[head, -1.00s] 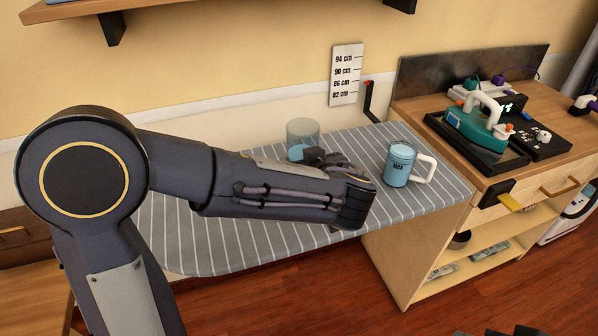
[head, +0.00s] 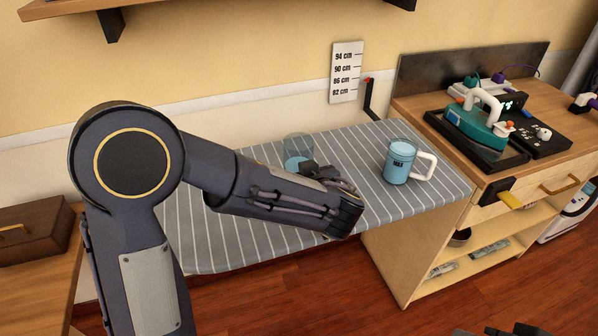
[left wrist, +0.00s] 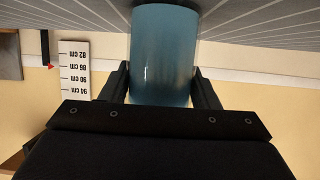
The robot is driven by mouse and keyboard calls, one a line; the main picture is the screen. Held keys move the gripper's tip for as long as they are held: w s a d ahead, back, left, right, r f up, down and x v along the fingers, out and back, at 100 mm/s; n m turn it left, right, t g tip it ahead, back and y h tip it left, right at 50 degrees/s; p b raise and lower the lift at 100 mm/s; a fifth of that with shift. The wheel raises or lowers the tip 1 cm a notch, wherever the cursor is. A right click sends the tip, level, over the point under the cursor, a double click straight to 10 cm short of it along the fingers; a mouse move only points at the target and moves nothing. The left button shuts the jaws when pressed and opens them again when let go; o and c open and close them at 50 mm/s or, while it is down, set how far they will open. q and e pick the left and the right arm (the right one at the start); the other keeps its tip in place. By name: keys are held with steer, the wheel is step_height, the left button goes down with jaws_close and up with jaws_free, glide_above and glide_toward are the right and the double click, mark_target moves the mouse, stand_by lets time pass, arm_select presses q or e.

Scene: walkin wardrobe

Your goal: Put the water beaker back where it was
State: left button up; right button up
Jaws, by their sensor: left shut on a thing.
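The water beaker (head: 293,146), a clear cylinder with blue water in it, is at the far side of the striped ironing board (head: 400,215). My left gripper (head: 308,167) is shut on it; its fingers hide part of the beaker's near side. In the left wrist view the beaker (left wrist: 164,55) stands between the two fingers (left wrist: 163,88), and the picture is upside down. I cannot tell whether its base touches the board. Dark tips of my right gripper (head: 505,331) show at the bottom edge, mostly cut off.
A blue jug (head: 398,164) marked MAX, with a white handle, stands on the board to the right. A height scale (head: 346,73) hangs on the wall behind. A wooden cabinet (head: 400,260) with a teal iron (head: 476,122) adjoins the board. The board between beaker and jug is clear.

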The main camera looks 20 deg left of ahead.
arm_select(q)
steer(key=o, duration=1.3)
steer(key=shift+r, duration=0.1)
steer(key=v, duration=1.2)
steer(key=shift+b, duration=0.4)
